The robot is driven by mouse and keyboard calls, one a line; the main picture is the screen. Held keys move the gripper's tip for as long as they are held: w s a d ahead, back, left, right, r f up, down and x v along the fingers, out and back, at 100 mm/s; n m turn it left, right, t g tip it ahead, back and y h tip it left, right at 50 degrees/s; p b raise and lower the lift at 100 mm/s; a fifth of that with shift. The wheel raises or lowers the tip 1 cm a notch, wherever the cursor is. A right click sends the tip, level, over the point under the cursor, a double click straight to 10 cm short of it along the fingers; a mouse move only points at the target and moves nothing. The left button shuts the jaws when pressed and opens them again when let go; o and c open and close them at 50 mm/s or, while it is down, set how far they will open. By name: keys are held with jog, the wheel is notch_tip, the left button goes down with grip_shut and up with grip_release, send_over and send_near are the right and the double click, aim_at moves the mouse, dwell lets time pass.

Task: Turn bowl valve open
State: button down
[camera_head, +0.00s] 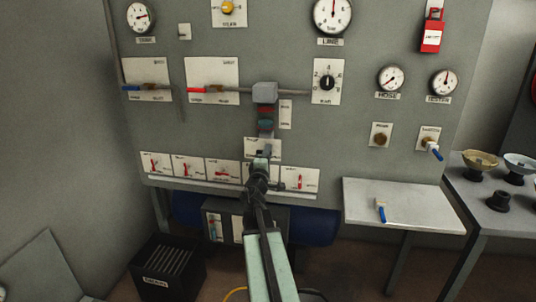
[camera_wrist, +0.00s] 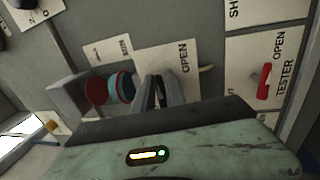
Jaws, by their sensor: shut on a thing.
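A white plate (camera_head: 263,145) marked OPEN sits on the panel just under the filter bowl (camera_head: 265,125). In the wrist view the plate (camera_wrist: 185,52) is beside the red and blue filter bowl (camera_wrist: 118,88). My gripper (camera_head: 262,158) is in front of the plate's lower part. In the wrist view my gripper (camera_wrist: 160,88) is shut with its fingertips against the plate area, on what appears to be the bowl valve's handle. The handle is mostly hidden by the fingers. A small pale tip (camera_wrist: 206,68) shows at the plate's edge. The handle's angle cannot be told.
Several red-levered valve plates form a row below, including the TESTER lever (camera_wrist: 264,80). A red lever (camera_head: 198,90) and a blue lever (camera_head: 132,88) are above left. A shelf (camera_head: 410,200) with a blue-handled item (camera_head: 380,212) juts out at right.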

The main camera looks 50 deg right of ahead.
dwell(0.4)
jog(key=c, duration=1.7)
grip_release()
